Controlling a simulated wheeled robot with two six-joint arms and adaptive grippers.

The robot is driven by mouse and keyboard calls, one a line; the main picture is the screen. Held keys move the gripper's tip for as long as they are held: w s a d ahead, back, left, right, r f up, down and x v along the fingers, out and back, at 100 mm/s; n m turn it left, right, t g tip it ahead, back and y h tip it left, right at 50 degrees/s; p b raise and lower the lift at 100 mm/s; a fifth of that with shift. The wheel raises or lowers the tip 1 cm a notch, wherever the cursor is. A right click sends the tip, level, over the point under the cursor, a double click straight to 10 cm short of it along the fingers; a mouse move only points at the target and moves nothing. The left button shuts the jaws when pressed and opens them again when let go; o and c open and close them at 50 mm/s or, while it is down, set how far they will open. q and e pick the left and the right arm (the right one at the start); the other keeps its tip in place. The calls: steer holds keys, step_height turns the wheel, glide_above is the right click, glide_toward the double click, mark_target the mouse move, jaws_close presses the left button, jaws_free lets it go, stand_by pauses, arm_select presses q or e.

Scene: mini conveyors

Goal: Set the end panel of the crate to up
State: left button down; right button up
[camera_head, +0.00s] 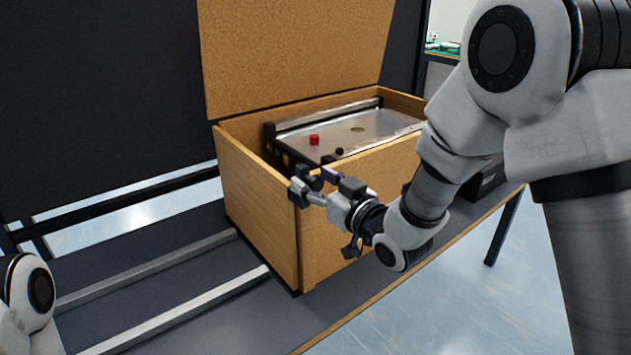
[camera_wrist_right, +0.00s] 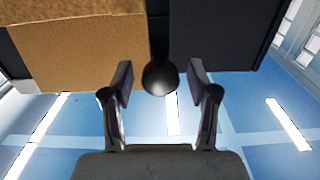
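The wooden crate (camera_head: 345,215) stands on the dark table with its large lid (camera_head: 295,50) raised at the back. Its left end panel (camera_head: 250,195) stands upright, level with the side walls. My right gripper (camera_head: 308,184) is near the crate's front left corner, close to the panel's front edge. In the right wrist view the gripper (camera_wrist_right: 160,88) is open, with a black ball-shaped knob (camera_wrist_right: 160,78) between its fingers; contact cannot be told. A brown wooden face (camera_wrist_right: 80,50) shows at the upper left there. My left gripper is out of view.
Inside the crate is a metal-topped device (camera_head: 355,128) with a red button (camera_head: 314,140). Two pale rails (camera_head: 180,310) lie left of the crate. A black box (camera_head: 487,182) stands at right behind my arm. The table's front edge is close by.

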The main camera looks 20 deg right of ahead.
steer(key=v, duration=0.7)
steer(key=shift+s, duration=0.25)
